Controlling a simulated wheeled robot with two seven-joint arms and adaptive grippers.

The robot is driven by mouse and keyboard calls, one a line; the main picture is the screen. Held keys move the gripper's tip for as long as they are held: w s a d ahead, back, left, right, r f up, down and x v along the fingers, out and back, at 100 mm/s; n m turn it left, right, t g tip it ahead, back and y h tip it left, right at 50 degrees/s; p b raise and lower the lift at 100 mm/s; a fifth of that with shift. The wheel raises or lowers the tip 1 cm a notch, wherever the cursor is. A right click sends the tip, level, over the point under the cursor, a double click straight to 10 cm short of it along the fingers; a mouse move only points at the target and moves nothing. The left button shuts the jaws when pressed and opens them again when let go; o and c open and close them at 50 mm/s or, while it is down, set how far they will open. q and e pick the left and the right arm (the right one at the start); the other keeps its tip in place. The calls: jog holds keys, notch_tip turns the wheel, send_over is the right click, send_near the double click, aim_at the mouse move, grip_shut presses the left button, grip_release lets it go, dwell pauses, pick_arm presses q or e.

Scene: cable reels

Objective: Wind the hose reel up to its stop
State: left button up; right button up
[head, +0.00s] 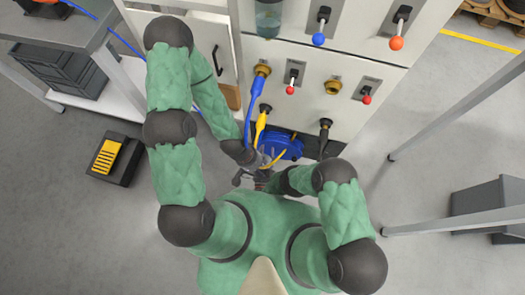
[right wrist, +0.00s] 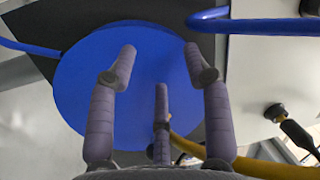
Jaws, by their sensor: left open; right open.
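The blue hose reel (head: 283,147) sits low on the front of the pale panel, partly hidden by my grippers. In the right wrist view it is a large round blue disc (right wrist: 85,85). A blue hose (right wrist: 260,26) passes along the top right there. My right gripper (head: 268,162) is near the reel's lower left side. Its fingers (right wrist: 160,62) are spread in front of the disc with nothing between them; contact cannot be told. My left gripper (head: 258,178) is open just below, small and partly hidden. No crank handle can be made out.
The panel has a blue-tipped lever (head: 319,38), an orange-tipped lever (head: 396,42) and brass fittings (head: 332,87). A blue connector (head: 256,87) and a yellow one (head: 261,122) hang close to my grippers. A black and yellow box (head: 107,157) lies on the floor left.

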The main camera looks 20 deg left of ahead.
jog(key=shift+a+f+n+g+y+b, duration=0.1)
jog(key=shift+a+f+n+g, duration=0.15)
jog(key=shift+f+n, duration=0.75)
jog(key=shift+a+f+n+g+y+b, duration=0.15)
jog(key=shift+f+n+g, duration=0.25)
jog(key=shift+n, duration=1.2)
jog(key=shift+a+f+n+g+y+b, duration=0.1)
jog(key=shift+a+f+n+g, duration=0.15)
jog(key=shift+f+n, duration=0.8)
jog(key=shift+r+n, duration=0.25)
jog(key=shift+r, duration=0.05)
